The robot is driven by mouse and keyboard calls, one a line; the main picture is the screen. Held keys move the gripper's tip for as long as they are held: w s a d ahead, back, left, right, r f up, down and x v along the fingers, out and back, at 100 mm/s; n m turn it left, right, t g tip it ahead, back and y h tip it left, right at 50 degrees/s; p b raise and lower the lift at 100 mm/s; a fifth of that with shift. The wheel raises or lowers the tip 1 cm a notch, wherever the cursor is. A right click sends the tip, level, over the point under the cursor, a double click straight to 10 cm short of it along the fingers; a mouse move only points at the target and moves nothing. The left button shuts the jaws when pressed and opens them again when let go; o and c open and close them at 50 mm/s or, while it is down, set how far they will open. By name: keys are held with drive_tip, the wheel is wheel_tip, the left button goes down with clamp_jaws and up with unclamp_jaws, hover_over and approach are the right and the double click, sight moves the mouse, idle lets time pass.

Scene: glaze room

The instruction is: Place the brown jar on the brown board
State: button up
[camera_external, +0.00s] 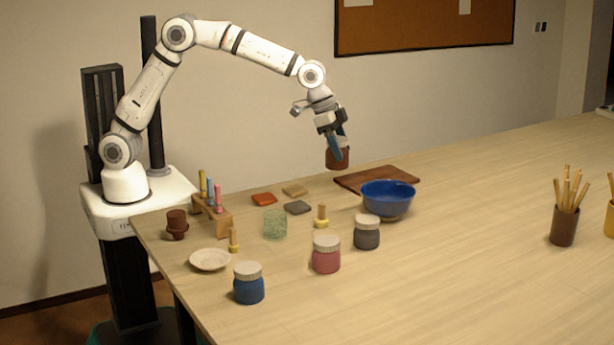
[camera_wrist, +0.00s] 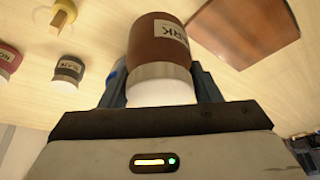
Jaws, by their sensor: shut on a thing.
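The brown jar (camera_external: 338,158) is held in my gripper (camera_external: 337,147), in the air above the back of the table. In the wrist view the brown jar (camera_wrist: 158,42) has a pale lid towards my gripper and a white label with dark letters, partly turned away. My gripper (camera_wrist: 160,90) is shut on it, with blue fingers at its sides. The brown board (camera_external: 360,180) lies flat on the table, below and to the right of the jar in the external view. The brown board (camera_wrist: 245,28) is at the upper right in the wrist view, and its top is bare there.
A blue bowl (camera_external: 388,199) stands at the board's front edge. Jars with pale lids, grey (camera_external: 367,235), pink (camera_external: 326,258) and blue (camera_external: 249,288), stand nearer the front. Small tiles (camera_external: 297,207) lie left of the board. A cup of sticks (camera_external: 564,226) stands far right.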

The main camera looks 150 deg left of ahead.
drive_tip(key=s+a+r, duration=0.1)
drive_tip(key=s+a, duration=0.7)
drive_tip(key=a, duration=0.4)
hover_over(354, 179)
wheel_tip(354, 179, down, 5)
drive_tip(key=shift+n, duration=0.4)
drive_tip(key=shift+f+p, duration=0.45)
drive_tip(key=shift+f, duration=1.95)
drive_tip(key=o, duration=1.2)
drive_tip(key=shift+c, duration=0.2)
